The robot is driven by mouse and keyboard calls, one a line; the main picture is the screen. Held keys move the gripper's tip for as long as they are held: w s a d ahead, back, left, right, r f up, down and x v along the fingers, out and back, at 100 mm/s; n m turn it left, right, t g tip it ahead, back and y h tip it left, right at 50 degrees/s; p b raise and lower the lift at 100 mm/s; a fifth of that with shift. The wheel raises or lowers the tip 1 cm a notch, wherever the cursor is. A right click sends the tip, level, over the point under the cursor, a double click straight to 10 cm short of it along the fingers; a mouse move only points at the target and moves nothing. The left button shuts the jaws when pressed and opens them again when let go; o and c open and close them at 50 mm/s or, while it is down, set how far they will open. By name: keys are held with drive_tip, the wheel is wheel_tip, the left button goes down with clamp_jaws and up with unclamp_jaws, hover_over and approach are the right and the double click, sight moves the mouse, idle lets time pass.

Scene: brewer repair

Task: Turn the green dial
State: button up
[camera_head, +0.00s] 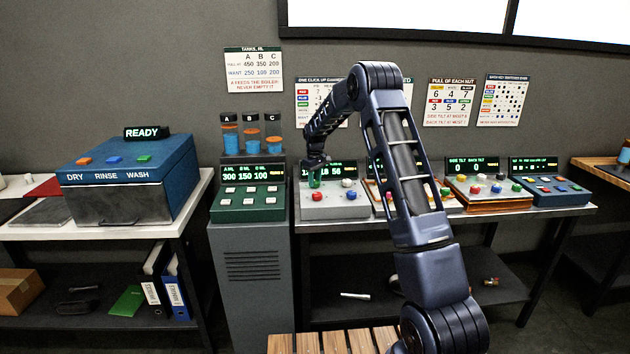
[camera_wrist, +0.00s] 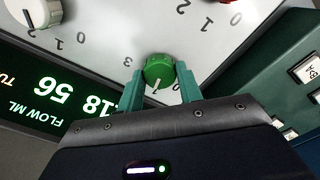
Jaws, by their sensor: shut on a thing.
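The green dial (camera_wrist: 159,71) sits on a light grey panel with numbers printed around it, in the wrist view. In the head view my gripper (camera_head: 315,177) is at the left end of the grey dial box (camera_head: 335,207) and hides most of the dial.
A white dial (camera_wrist: 34,12) and a red dial edge are on the same panel. A display (camera_wrist: 62,98) reads 56 and a partly hidden 18. The green button box (camera_head: 248,204) with tanks stands close on the left. More control boxes (camera_head: 488,192) stand to the right.

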sight(315, 181)
drive_tip(key=m, duration=0.6)
drive_tip(key=shift+m, duration=0.4)
idle(0.3)
drive_tip(key=o, duration=1)
drive_tip(key=shift+r, duration=0.1)
wheel_tip(315, 181, up, 11)
drive_tip(key=shift+f, duration=0.2)
